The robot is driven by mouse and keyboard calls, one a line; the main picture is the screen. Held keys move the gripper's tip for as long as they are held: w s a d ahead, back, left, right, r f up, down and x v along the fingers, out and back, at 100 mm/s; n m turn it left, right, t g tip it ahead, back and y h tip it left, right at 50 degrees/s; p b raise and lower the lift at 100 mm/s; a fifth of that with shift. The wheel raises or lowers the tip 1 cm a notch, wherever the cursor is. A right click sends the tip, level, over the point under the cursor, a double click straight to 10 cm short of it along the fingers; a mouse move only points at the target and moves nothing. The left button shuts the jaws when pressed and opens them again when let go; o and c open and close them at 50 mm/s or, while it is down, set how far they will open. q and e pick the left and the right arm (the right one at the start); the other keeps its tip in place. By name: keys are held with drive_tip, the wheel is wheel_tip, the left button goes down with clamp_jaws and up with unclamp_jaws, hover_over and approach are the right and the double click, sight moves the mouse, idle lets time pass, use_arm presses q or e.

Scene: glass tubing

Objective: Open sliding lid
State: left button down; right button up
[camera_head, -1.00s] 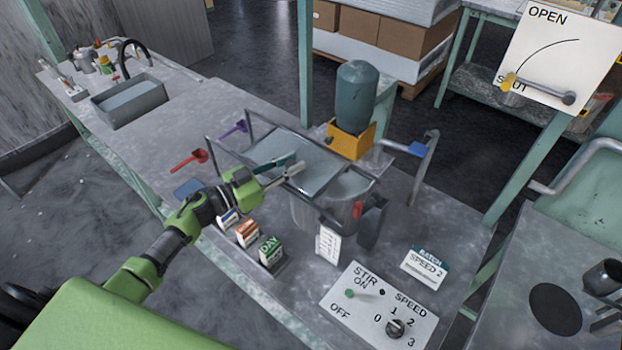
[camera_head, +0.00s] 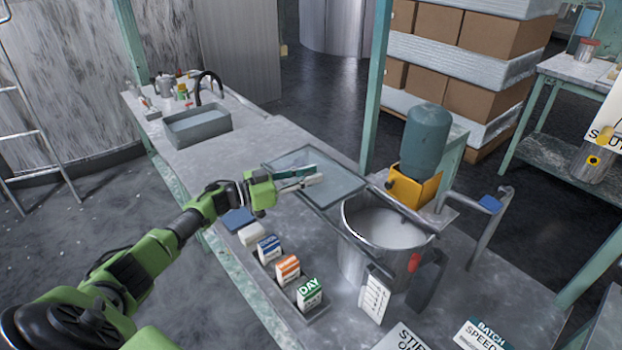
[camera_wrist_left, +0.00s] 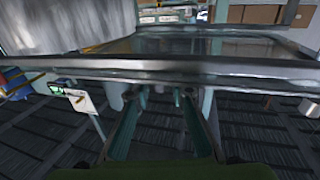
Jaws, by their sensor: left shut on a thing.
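The sliding lid (camera_head: 342,191) is a clear flat pane with a dark metal frame. It lies to the left of the round metal vat (camera_head: 383,262) in the head view. The vat's mouth shows mostly uncovered, with a pale surface inside. My left gripper (camera_head: 318,177) reaches over the lid from the left. It is shut on the lid; the exact contact is hard to see. In the left wrist view the lid's front rim (camera_wrist_left: 200,66) crosses just ahead of the fingers (camera_wrist_left: 160,95). My right gripper is not in view.
A grey basin (camera_head: 197,125) sits farther left. Bare counter lies between basin and lid.

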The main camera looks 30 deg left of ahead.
use_arm(q)
drive_tip(key=c, duration=1.8)
unclamp_jaws()
drive_tip(key=v, duration=1.2)
